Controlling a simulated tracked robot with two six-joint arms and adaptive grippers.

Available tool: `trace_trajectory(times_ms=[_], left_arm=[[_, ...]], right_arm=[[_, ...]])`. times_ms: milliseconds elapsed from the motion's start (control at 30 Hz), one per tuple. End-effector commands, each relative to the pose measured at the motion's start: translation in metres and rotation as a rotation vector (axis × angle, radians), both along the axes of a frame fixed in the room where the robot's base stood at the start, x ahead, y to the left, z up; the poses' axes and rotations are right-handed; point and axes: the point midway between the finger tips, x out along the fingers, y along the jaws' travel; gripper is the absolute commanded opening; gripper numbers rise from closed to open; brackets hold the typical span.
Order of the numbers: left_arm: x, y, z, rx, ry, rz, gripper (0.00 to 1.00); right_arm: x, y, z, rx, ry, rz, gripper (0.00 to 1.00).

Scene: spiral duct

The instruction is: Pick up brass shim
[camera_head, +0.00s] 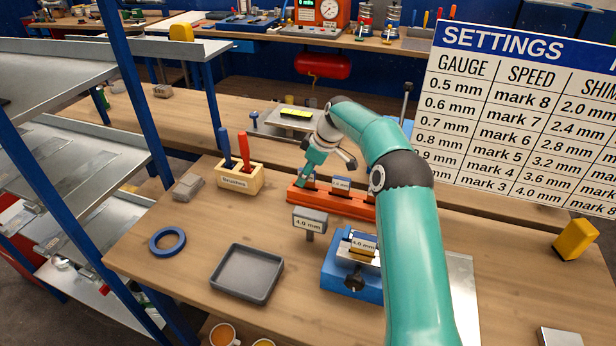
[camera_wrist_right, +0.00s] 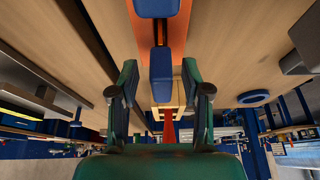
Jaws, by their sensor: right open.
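An orange rack (camera_head: 352,207) on the bench holds upright pieces with blue tops, one with a label (camera_head: 341,184) too small to read. None of them clearly shows brass. A blue fixture (camera_head: 340,278) in front holds a piece labelled 4.0 mm (camera_head: 362,243) with a yellowish strip. My right gripper (camera_head: 318,172) is over the rack's left part, partly hiding it. In the right wrist view, its two fingers (camera_wrist_right: 162,88) are apart, with a blue block (camera_wrist_right: 161,64) on the orange rack (camera_wrist_right: 178,42) showing between them. It holds nothing visible. My left gripper is out of view.
A grey 4.0 mm sign (camera_head: 309,219) stands before the rack. A settings board (camera_head: 520,115) fills the upper right. A yellow block (camera_head: 575,240) lies right.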

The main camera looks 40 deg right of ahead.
Motion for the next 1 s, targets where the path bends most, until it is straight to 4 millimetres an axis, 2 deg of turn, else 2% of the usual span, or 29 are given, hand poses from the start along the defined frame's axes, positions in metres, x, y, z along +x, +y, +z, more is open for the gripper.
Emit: trace_trajectory(times_ms=[133,400,433,767,1000], left_arm=[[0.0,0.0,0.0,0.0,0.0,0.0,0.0],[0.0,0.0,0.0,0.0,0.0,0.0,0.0],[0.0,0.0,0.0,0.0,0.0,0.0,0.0],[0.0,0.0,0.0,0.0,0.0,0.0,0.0],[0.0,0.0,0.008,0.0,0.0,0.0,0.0]], right_arm=[[0.0,0.0,0.0,0.0,0.0,0.0,0.48],[0.0,0.0,0.0,0.0,0.0,0.0,0.03],[0.0,0.0,0.0,0.0,0.0,0.0,0.0],[-0.001,-0.001,0.001,0.0,0.0,-0.001,0.0],[-0.001,-0.001,0.011,0.0,0.0,-0.001,0.0]])
